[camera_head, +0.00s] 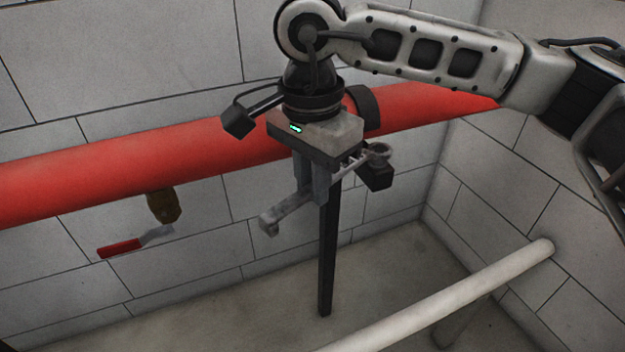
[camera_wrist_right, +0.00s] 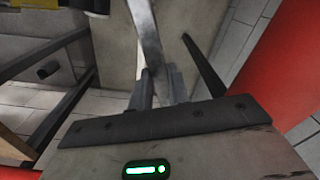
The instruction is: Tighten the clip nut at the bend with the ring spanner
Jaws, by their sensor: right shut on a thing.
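My right gripper (camera_head: 312,200) hangs fingers-down in front of the red pipe in the head view. It is shut on a grey ring spanner (camera_head: 290,214), which runs slantwise between its fingers. One spanner end is at the lower left, and a ring-shaped end is at the upper right. In the right wrist view, the spanner (camera_wrist_right: 146,30) extends up from between the fingers (camera_wrist_right: 156,90). A dark band (camera_head: 364,106) beside my wrist seems to wrap the red pipe; it may be the clip. I cannot make out its nut. My left gripper is not in view.
The red pipe (camera_head: 110,165) runs along the block wall behind my gripper. A dark post (camera_head: 327,265) stands below it. A brass valve (camera_head: 163,205) with a red lever (camera_head: 120,248) hangs at the left. A pale pipe (camera_head: 450,300) crosses low right.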

